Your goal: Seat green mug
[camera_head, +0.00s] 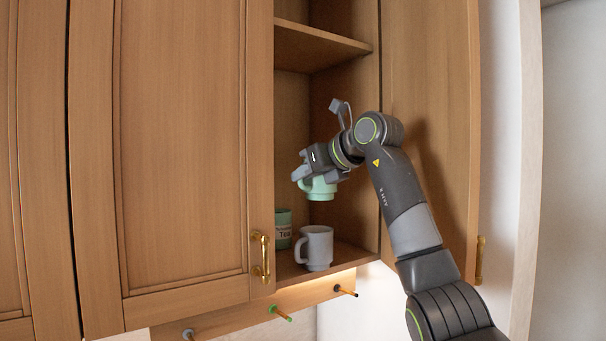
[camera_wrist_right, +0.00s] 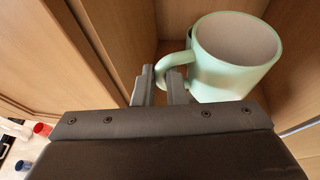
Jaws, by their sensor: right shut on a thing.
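The green mug (camera_head: 321,189) is pale mint and hangs upright in the air inside the open cabinet. My right gripper (camera_head: 303,177) is shut on its handle. In the right wrist view the mug (camera_wrist_right: 233,62) shows its open rim, and the fingers (camera_wrist_right: 163,85) close around the handle. The inside that shows looks empty. Below it, a grey mug (camera_head: 315,248) stands on the cabinet's bottom shelf, apart from the green mug. My left gripper is in neither view.
A green tea canister (camera_head: 283,228) stands beside the grey mug. An upper shelf (camera_head: 318,44) is above. A rail (camera_head: 255,316) under the cabinet carries a grey peg (camera_head: 188,334), a green-tipped peg (camera_head: 281,313) and a dark orange-tipped peg (camera_head: 345,291). Cabinet doors flank the opening.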

